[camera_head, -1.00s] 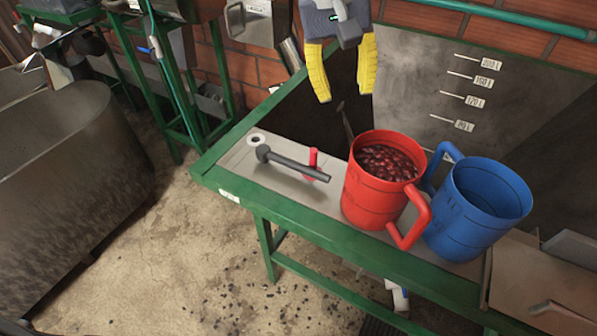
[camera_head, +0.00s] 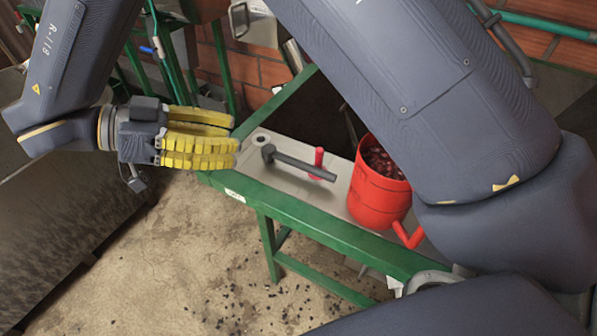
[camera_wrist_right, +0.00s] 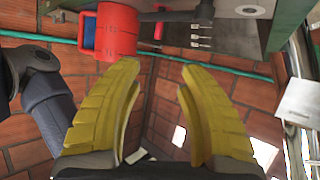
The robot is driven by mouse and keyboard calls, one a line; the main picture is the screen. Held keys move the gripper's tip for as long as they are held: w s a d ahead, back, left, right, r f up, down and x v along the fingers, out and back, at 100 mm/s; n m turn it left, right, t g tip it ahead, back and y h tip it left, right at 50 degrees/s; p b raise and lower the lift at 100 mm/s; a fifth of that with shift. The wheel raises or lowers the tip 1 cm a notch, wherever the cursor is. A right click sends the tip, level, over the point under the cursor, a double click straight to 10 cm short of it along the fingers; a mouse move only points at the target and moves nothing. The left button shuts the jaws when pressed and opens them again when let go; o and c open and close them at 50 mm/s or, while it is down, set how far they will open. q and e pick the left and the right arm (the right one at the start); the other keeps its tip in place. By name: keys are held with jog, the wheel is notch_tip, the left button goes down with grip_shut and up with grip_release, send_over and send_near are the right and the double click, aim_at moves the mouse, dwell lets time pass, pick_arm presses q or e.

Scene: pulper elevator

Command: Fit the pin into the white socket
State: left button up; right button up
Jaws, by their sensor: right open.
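The white ring-shaped socket (camera_head: 261,139) sits at the left end of the grey tabletop. Beside it lies a dark grey rod (camera_head: 305,167) with a rounded head near the socket. A small red upright piece (camera_head: 319,159) stands against the rod's far side; I cannot tell whether the rod or this piece is the pin. In the wrist view the socket (camera_wrist_right: 250,9) and rod (camera_wrist_right: 182,16) show at the top, beyond the spread fingers (camera_wrist_right: 160,75).
A red mug (camera_head: 378,195) full of dark red berries stands right of the rod. The green table frame (camera_head: 300,222) edges the top. Brick wall lies behind.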

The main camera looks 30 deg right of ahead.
aim_at(317, 150)
jog(key=shift+m, duration=0.6)
jog(key=x, duration=1.7)
jog(key=shift+s+d, duration=0.25)
jog(key=shift+c, duration=0.4)
grip_shut()
